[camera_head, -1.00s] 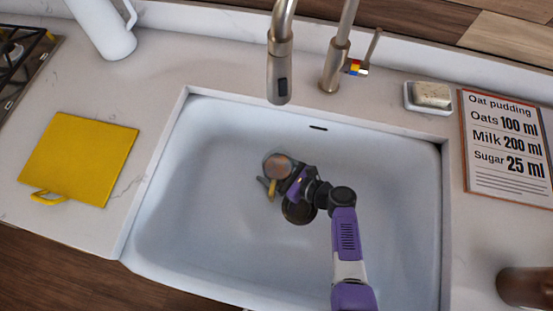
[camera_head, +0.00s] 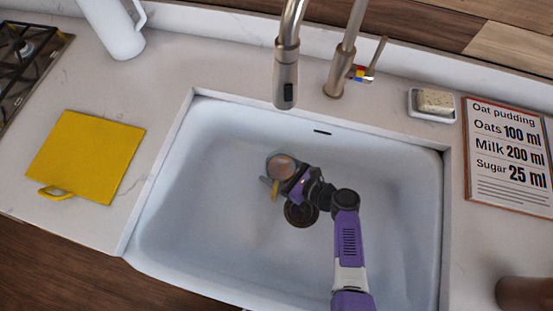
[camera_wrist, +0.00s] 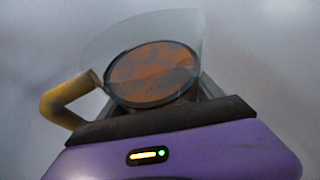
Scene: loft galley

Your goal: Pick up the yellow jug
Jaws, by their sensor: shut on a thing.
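The yellow jug (camera_head: 281,166) is in the white sink, left of the middle. It has a clear, glass-like body, a yellow handle and something orange-brown at its bottom. My gripper (camera_head: 291,181) is shut on the jug's near side. My gripper's body (camera_wrist: 170,150) hides the jug's near side. I cannot tell whether the jug touches the sink floor.
The sink (camera_head: 190,215) is otherwise empty, with a dark drain (camera_head: 300,215) beneath my wrist. A faucet (camera_head: 286,80) hangs over its back edge. A yellow board (camera_head: 88,155) and white pitcher (camera_head: 115,30) are left; soap (camera_head: 435,101) and a recipe board (camera_head: 508,150) are right.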

